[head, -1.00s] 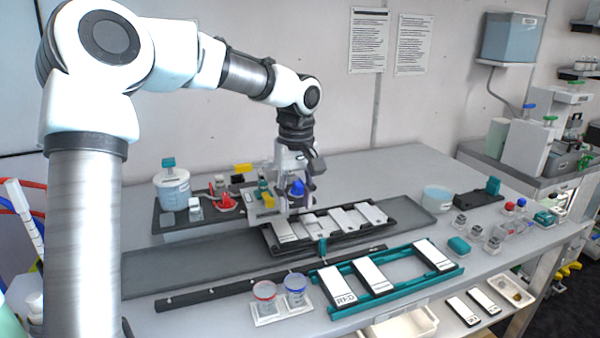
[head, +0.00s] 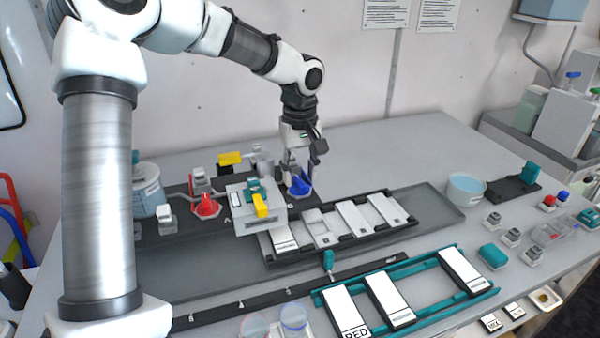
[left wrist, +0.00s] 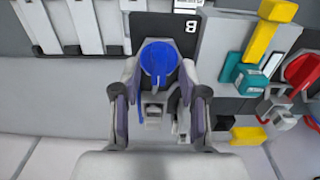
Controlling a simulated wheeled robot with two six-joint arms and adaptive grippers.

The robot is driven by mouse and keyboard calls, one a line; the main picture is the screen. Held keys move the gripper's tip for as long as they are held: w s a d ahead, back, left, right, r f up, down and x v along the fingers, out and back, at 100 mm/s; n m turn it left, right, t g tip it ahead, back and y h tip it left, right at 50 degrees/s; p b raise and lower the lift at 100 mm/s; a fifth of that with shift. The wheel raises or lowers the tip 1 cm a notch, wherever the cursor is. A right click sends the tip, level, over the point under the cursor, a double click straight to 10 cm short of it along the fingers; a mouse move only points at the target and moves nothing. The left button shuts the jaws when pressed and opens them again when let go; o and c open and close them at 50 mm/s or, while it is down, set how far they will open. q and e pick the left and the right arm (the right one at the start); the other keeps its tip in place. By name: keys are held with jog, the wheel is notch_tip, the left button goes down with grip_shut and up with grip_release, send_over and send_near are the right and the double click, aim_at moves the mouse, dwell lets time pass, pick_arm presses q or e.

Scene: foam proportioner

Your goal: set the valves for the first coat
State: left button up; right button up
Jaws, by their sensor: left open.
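My left gripper (head: 298,178) is open, pointing down, with its fingers on either side of the blue valve handle (head: 301,186). In the left wrist view the blue handle (left wrist: 159,62) sits between the fingertips of the gripper (left wrist: 160,85), beside a black plate (left wrist: 190,28) marked B. A red valve handle (head: 205,206) stands to the left, and it also shows at the right of the wrist view (left wrist: 301,75). Between the two in the head view is a grey block (head: 242,220) with a teal part (head: 255,186) and a yellow lever (head: 260,206). My right gripper is not seen.
A black rack (head: 268,261) with several pale plates lies in front of the valves. A teal rack (head: 415,267) holds pale plates, one marked RED. A white-blue tub (head: 466,188) stands at right. A yellow piece (head: 230,158) is behind the block.

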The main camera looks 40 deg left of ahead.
pick_arm(q)
jog(key=shift+w+a+f, duration=0.2)
jog(key=shift+a+f, duration=0.05)
jog(key=shift+f, duration=0.3)
jog(key=shift+w+a+f, duration=0.15)
jog(key=shift+a+f, duration=0.05)
jog(key=shift+f, duration=0.3)
jog(key=shift+s+d+r, duration=0.3)
jog(key=c, duration=0.5)
grip_shut()
